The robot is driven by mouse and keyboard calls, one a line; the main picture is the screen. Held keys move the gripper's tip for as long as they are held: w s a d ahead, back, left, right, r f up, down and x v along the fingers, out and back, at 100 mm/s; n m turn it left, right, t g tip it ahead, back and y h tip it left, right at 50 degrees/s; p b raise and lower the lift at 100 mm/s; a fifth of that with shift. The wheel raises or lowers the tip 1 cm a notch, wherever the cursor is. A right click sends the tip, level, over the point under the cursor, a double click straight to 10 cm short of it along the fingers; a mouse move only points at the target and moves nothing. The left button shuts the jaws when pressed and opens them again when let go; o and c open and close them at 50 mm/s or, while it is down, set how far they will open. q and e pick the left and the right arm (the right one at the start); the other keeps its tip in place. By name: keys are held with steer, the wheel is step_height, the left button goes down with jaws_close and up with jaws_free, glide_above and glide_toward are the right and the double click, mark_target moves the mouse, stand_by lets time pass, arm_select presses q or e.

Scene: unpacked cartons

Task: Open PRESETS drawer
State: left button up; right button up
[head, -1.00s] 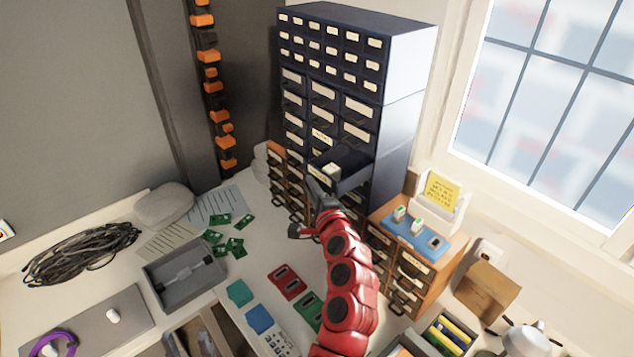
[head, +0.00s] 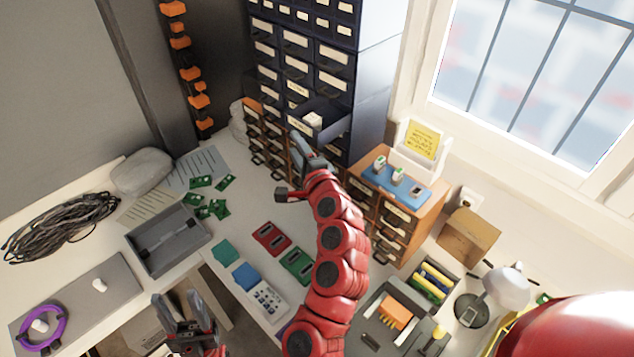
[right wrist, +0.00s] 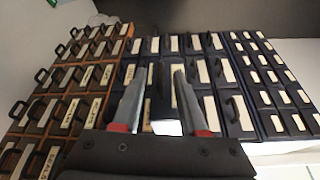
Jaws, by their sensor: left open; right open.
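The tall dark blue cabinet (head: 372,95) stands at the back. One of its drawers (head: 333,130) is pulled out with white items in it; its label is too small to read. I cannot tell which drawer is PRESETS. My right gripper (head: 290,167) is open just below and in front of the pulled-out drawer. In the right wrist view its two fingers (right wrist: 156,78) are apart, with dark labelled drawer fronts beyond and a white block (right wrist: 165,127) seen between them. Whether they touch a drawer is unclear. My left gripper (head: 177,298) is open and empty at the lower left.
A wooden drawer unit (head: 408,232) with a blue tray (head: 410,190) on top stands right of my right arm. Another wooden unit (head: 265,140) stands behind it on the left. A grey tray (head: 165,240), green boards (head: 210,207) and a cable coil (head: 60,228) lie on the desk.

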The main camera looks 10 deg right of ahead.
steer(key=f+p+v, duration=0.1)
steer(key=p+v, duration=1)
steer(key=v, duration=0.3)
steer(key=shift+r, duration=0.4)
